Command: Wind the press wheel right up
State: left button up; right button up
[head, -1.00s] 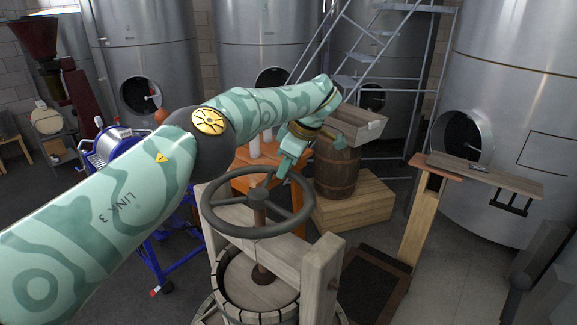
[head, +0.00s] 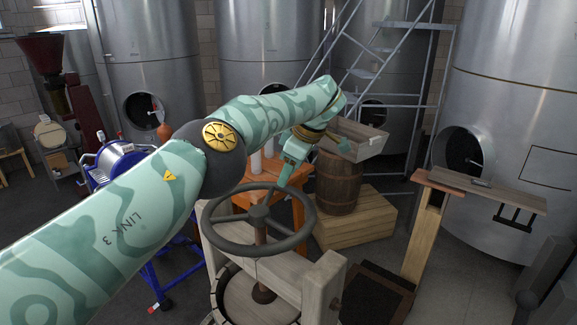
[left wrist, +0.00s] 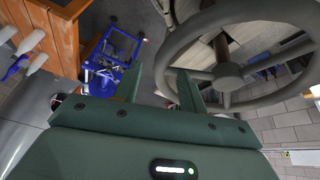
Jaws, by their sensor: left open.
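The press wheel (head: 259,212) is a dark grey spoked handwheel, lying level on an upright screw above the wooden press (head: 305,275). My left gripper (head: 285,182) reaches down over the far right part of its rim. In the left wrist view the gripper (left wrist: 160,80) has its two green fingers apart, with nothing clearly held. There the wheel (left wrist: 228,75) fills the right side, its rim passing by the right finger. I cannot tell whether the rim lies between the fingers or touches them. The right gripper is not in view.
Behind the wheel stand an orange table (head: 262,172) with bottles and a barrel (head: 340,182) on a wooden crate (head: 360,222). A blue machine (head: 122,160) is at left, partly behind my arm. A wooden stand (head: 430,225) and steel tanks (head: 510,120) are at right.

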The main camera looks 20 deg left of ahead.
pick_arm(q)
jog(key=s+d+r+b, duration=0.2)
jog(key=s+r+b, duration=0.1)
jog(key=s, duration=0.3)
jog(key=s+d+r+b, duration=0.2)
jog(key=s+r+b, duration=0.1)
jog(key=s+r, duration=0.3)
jog(key=shift+s+d+r+b, duration=0.25)
jog(key=shift+s+b, duration=0.1)
jog(key=shift+s, duration=0.25)
jog(key=shift+d+f, duration=0.1)
